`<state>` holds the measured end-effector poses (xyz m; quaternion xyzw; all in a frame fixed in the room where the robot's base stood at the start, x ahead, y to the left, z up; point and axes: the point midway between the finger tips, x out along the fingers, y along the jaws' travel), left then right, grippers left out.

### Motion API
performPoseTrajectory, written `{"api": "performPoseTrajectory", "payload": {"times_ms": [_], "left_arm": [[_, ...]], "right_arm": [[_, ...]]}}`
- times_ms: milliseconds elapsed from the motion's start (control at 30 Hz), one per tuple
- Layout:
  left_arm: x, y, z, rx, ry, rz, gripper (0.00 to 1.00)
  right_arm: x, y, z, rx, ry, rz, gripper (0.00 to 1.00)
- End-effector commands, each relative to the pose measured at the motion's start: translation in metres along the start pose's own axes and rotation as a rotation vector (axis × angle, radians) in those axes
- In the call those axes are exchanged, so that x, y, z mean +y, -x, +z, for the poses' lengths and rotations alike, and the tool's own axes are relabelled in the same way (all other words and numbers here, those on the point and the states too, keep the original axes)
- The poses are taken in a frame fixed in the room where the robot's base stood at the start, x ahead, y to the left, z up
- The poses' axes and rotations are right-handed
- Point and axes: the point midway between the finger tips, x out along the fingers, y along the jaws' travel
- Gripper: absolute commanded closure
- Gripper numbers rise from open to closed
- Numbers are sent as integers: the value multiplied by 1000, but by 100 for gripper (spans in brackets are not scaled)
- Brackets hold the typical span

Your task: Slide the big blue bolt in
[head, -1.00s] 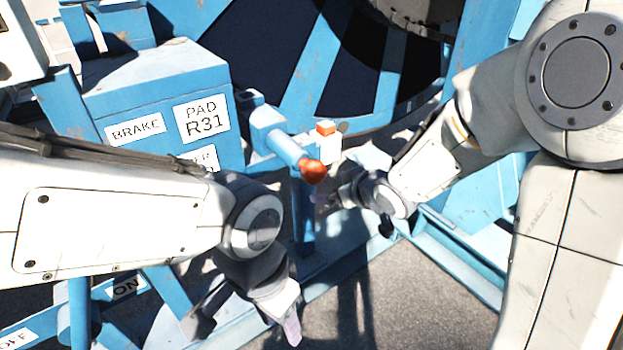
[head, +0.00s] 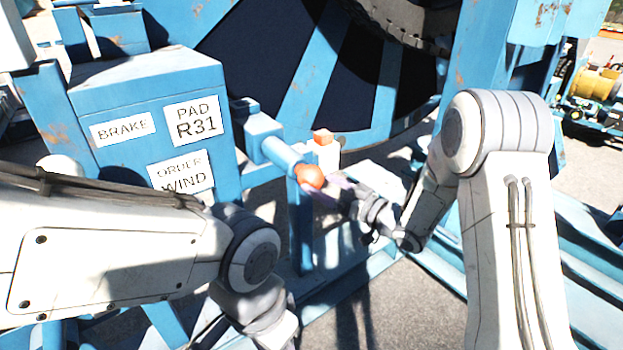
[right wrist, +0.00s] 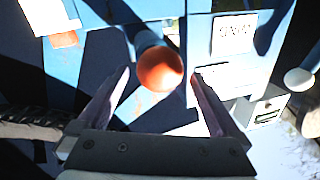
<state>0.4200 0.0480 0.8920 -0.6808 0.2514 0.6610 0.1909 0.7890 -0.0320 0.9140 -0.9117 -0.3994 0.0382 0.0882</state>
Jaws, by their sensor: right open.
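The big blue bolt (head: 277,152) is a thick blue cylinder with an orange-red knob (head: 309,177) on its near end. It sticks out to the right of the blue brake cabinet. In the right wrist view the knob (right wrist: 160,69) stands between and beyond the two fingertips. My right gripper (head: 325,190) is open, with its fingers at the knob; in the right wrist view (right wrist: 160,75) no finger visibly touches it. My left arm crosses the lower left, and its fingertips are out of the picture.
A blue cabinet (head: 145,85) with the labels BRAKE, PAD R31 and ORDER WIND stands left of the bolt. A small white block with an orange top (head: 323,137) is just behind the knob. The large reel (head: 335,75) fills the back. Blue frame rails run below.

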Motion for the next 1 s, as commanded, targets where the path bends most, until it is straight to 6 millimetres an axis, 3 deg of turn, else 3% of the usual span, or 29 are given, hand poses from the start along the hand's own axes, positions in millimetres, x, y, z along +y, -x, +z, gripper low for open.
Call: {"api": "performPoseTrajectory", "payload": {"times_ms": [233,600,633,867,900,1000], "left_arm": [[0,2,0,0,0,0,50],[0,2,0,0,0,0,50],[0,2,0,0,0,0,50],[0,2,0,0,0,0,50],[0,2,0,0,0,0,50],[0,2,0,0,0,0,50]], "right_arm": [[0,-34,0,0,0,-1,0],[0,-41,0,-1,-1,1,0],[0,-41,0,-1,-1,1,4],[0,-41,0,-1,-1,1,92],[0,-41,0,-1,0,1,100],[1,-41,0,0,0,3,100]]}}
